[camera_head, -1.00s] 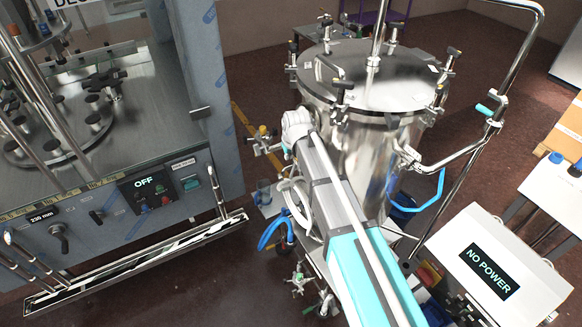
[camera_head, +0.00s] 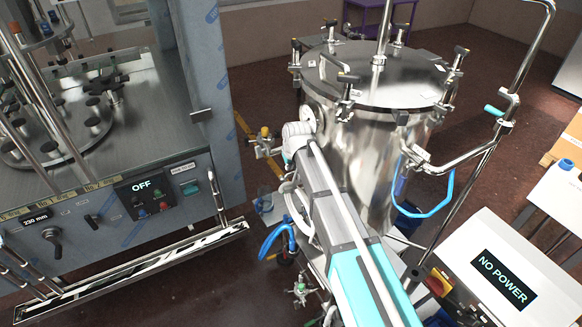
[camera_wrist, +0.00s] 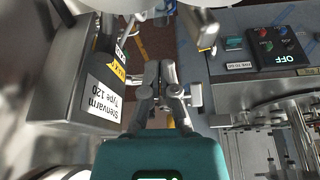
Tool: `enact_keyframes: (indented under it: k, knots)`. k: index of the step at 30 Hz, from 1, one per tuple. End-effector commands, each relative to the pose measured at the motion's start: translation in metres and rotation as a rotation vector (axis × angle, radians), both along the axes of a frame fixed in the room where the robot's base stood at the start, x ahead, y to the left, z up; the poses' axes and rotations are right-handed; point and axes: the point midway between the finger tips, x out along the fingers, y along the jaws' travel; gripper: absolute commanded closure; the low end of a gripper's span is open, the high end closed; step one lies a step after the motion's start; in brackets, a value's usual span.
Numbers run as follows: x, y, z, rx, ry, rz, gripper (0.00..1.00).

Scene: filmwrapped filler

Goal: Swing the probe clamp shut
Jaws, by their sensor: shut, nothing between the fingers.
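My gripper (camera_wrist: 160,85) shows in the wrist view with its grey fingers together and nothing between them. In the head view my arm reaches to the near left side of the steel vessel (camera_head: 350,150), and the gripper itself is hidden there. A small clamp with a teal lever (camera_head: 494,110) sits on the bent-tube frame right of the vessel, well away from my arm's end. I cannot tell whether this is the probe clamp or whether it is open. Several black-knobbed clamps, one at the lid's front (camera_head: 347,90), stand around the lid (camera_head: 375,72).
A box labelled "Stenvarm Type 120" (camera_wrist: 100,100) is close left of my fingers. A yellow-knobbed valve (camera_head: 265,137) stands left of the vessel. The filler's panel reading OFF (camera_head: 142,190) is farther left. A "NO POWER" box (camera_head: 502,280) and blue hoses (camera_head: 278,240) are near.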

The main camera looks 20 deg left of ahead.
Motion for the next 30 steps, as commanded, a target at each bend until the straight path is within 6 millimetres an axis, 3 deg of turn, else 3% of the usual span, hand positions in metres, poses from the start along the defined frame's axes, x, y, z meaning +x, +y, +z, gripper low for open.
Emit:
enact_keyframes:
  k: [11, 18, 30]
  knots:
    - [0.009, 0.007, -0.033, 0.000, 0.000, -0.001, 1.00]
    - [-0.015, -0.014, -0.029, 0.000, 0.000, -0.002, 1.00]
    - [-0.021, -0.021, -0.029, 0.000, 0.000, -0.002, 1.00]
